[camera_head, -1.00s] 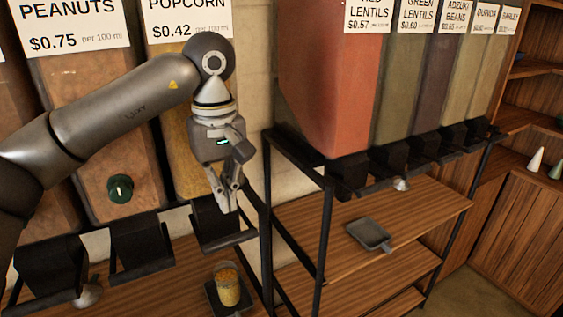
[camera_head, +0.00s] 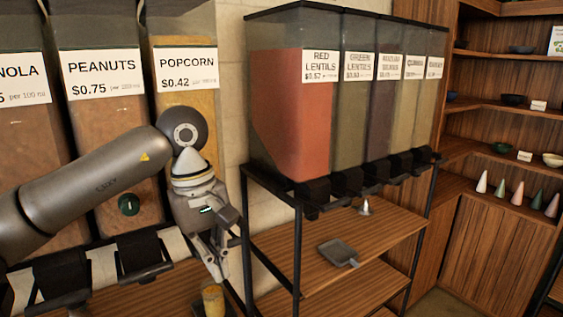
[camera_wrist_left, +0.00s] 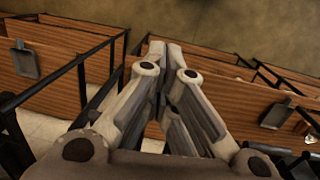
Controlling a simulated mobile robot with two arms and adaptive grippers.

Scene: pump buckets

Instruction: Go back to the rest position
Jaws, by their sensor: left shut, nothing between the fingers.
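My left gripper (camera_head: 217,268) hangs at the end of my left arm, in front of the popcorn dispenser (camera_head: 190,110). It points down, shut and empty. The left wrist view shows its fingers (camera_wrist_left: 166,50) together with nothing between them. A jar with yellow contents (camera_head: 213,300) shows below the fingertips in the head view, apart from them as far as I can tell and cut by the bottom edge. My right gripper is not in view.
A peanuts dispenser (camera_head: 105,130) stands left of the popcorn. The red lentils dispenser (camera_head: 295,120) and several others stand right on a black-framed rack. A grey scoop (camera_head: 338,253) lies on its wooden shelf (camera_head: 375,235). Wall shelves (camera_head: 510,107) hold bowls and small cones (camera_head: 517,193).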

